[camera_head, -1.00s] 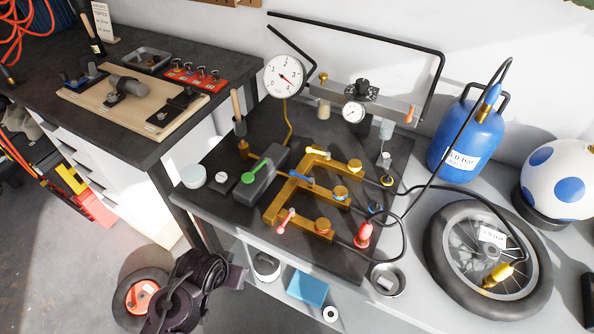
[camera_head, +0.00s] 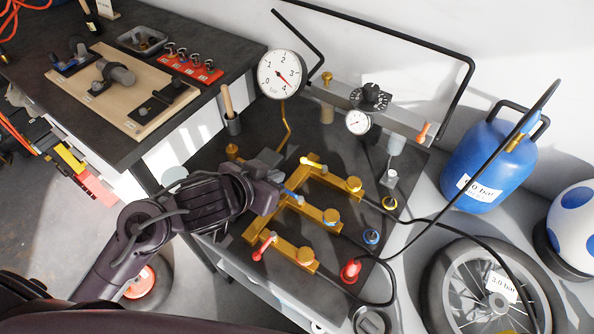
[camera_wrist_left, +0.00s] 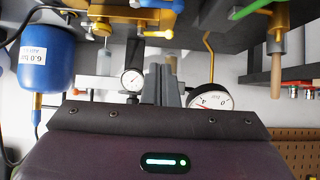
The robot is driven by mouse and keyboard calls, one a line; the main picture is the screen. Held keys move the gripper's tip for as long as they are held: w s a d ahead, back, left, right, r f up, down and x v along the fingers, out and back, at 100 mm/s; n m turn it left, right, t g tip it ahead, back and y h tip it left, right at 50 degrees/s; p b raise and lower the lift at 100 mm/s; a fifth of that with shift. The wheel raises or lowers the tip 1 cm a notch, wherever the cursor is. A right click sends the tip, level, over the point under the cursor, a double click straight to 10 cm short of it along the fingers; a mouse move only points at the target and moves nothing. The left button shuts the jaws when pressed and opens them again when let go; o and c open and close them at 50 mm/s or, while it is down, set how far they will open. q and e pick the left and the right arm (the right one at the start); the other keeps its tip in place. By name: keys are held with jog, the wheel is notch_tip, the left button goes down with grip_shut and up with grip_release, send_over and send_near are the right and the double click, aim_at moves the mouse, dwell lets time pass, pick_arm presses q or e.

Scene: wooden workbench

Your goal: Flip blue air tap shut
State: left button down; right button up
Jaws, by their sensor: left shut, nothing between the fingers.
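The brass manifold (camera_head: 250,236) stands on the dark bench top with three coloured tap levers. The blue air tap lever (camera_head: 294,197) is on its middle branch, right beside my left gripper (camera_head: 277,190). A blue handle also shows at the top edge of the left wrist view (camera_wrist_left: 166,4). My left gripper's fingers (camera_wrist_left: 165,86) are shut and empty. I cannot tell whether they touch the blue lever. The yellow lever (camera_head: 312,163) is on the back branch and the red lever (camera_head: 264,246) on the front branch. My right gripper is not in view.
A large pressure gauge (camera_head: 281,74) and a small gauge (camera_head: 357,122) stand behind the manifold. Black hoses run right towards the blue tank (camera_head: 488,160) and the wheel (camera_head: 440,290). A wooden handle (camera_head: 227,102) stands upright at the left.

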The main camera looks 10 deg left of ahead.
aim_at(290, 193)
pick_arm(q)
jog(key=b+x, duration=0.2)
jog(key=x, duration=0.7)
jog(key=shift+f, duration=0.2)
jog(key=shift+s+a+f, duration=0.2)
jog(key=shift+s+f, duration=0.25)
jog(key=shift+s, duration=0.1)
jog(key=shift+s+a+f, duration=0.2)
jog(key=shift+s+f, duration=0.25)
jog(key=shift+s, duration=0.05)
jog(key=shift+s+a+f, duration=0.2)
jog(key=shift+s+f, duration=0.05)
jog(key=shift+s, duration=0.2)
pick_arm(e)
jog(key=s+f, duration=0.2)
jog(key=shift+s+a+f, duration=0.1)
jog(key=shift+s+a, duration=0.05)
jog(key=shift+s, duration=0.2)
pick_arm(q)
jog(key=shift+w, duration=0.15)
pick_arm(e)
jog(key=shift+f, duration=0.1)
